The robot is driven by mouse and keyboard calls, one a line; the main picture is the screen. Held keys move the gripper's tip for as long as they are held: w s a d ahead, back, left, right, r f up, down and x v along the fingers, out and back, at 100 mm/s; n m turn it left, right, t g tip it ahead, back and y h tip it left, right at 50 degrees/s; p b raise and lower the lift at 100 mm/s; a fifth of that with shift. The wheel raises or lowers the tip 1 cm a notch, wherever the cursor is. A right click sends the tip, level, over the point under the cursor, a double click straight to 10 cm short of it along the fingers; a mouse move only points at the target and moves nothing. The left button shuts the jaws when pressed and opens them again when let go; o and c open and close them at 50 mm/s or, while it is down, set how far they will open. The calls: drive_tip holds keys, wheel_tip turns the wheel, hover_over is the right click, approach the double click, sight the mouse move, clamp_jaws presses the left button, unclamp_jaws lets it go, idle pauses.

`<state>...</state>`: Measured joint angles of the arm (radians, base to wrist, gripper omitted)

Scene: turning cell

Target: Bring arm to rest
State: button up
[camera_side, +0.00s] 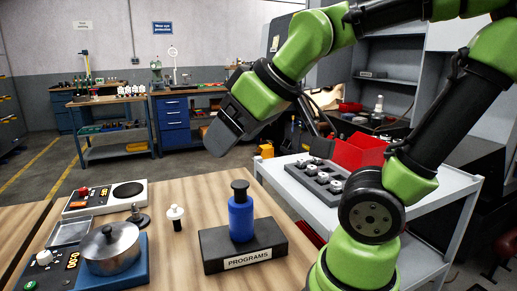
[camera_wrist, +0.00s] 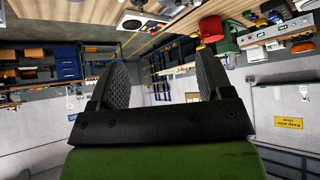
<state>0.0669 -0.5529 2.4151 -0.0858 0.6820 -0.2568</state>
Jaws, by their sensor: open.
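My green arm reaches over the wooden table in the side view, with its dark gripper (camera_side: 218,138) raised above and behind the tabletop. In the wrist view, the two textured fingers of my gripper (camera_wrist: 165,72) stand well apart with nothing between them. My gripper touches none of the things on the table. A blue bottle (camera_side: 241,218) with a dark top stands upright on a black block (camera_side: 222,250) labelled PROGRAMS.
On the wooden table (camera_side: 180,265) stand a lidded metal pot (camera_side: 110,247) on a blue base, a scale-like device (camera_side: 128,190) and small upright pieces (camera_side: 176,215). A white cart (camera_side: 440,222) at right carries a grey tray (camera_side: 318,176) and a red bin (camera_side: 358,150).

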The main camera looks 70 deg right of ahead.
drive_tip(key=s+a+m+y, duration=0.1)
drive_tip(key=s+a+m, duration=0.2)
drive_tip(key=s, duration=0.2)
drive_tip(key=shift+a+f+m+g+y, duration=0.15)
drive_tip(key=shift+f+m+g+y, duration=0.25)
drive_tip(key=shift+f, duration=0.05)
idle(0.6)
